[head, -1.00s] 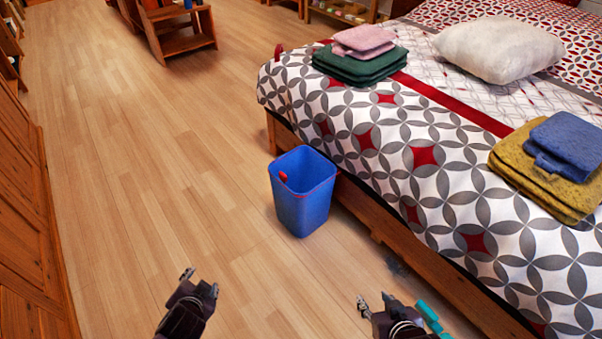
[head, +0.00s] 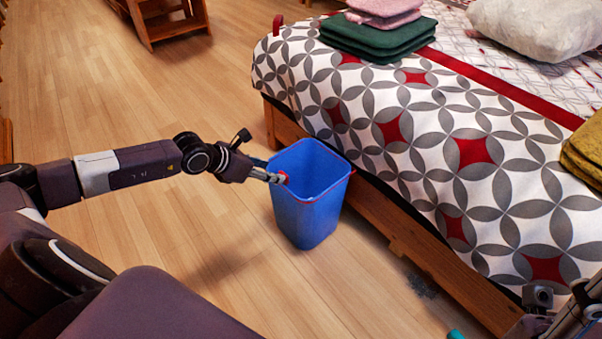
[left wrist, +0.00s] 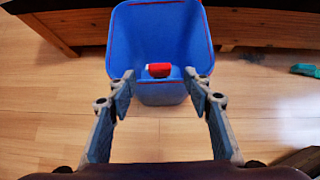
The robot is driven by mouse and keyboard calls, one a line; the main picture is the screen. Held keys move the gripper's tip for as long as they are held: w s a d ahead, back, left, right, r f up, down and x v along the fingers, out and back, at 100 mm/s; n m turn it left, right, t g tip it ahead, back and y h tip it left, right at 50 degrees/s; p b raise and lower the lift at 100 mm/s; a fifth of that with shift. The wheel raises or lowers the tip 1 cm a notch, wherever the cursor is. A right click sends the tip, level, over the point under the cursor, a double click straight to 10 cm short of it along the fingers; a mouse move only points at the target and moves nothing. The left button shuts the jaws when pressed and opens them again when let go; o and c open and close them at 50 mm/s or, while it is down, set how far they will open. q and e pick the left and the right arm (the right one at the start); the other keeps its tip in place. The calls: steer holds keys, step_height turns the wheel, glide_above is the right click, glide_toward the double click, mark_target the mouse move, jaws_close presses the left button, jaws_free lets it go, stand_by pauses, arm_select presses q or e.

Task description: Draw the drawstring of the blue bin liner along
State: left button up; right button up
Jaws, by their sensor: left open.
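The blue bin with its blue liner (head: 309,208) stands upright on the wooden floor beside the bed. My left gripper (head: 277,178) reaches in from the left at the bin's left rim.
The bed (head: 420,150) with a patterned cover stands right behind the bin. Folded green towels (head: 378,45) and a white pillow (head: 535,35) lie on it. A teal object (left wrist: 305,70) lies on the floor to the right. The floor left of the bin is clear.

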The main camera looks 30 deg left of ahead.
mark_target(283, 173)
arm_select(q)
steer(key=b+x, duration=0.3)
steer(key=x, duration=0.4)
steer(key=shift+w+f, duration=0.15)
steer(key=shift+f, duration=0.1)
steer(key=shift+c, duration=0.2)
jaws_close()
